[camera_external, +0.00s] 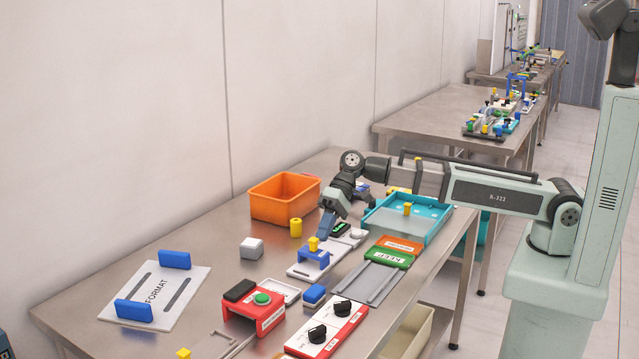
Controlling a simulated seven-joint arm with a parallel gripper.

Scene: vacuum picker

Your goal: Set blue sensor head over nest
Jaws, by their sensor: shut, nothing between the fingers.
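A blue bridge-shaped piece with a yellow knob on top, which looks like the blue sensor head (314,255), stands upright on a white slotted plate (299,271) in the middle of the table. I cannot tell a nest clearly; any recess under the blue piece is hidden by it. My gripper (323,233) points down just above and slightly right of the yellow knob. It is shut and empty. Whether its tips touch the knob is too small to tell.
An orange bin (284,198) stands behind, with a yellow cylinder (295,228) in front of it. A teal tray (441,213) lies right of my gripper. A grey slotted plate (369,283), a red button box (254,306) and a red switch panel (327,330) crowd the front.

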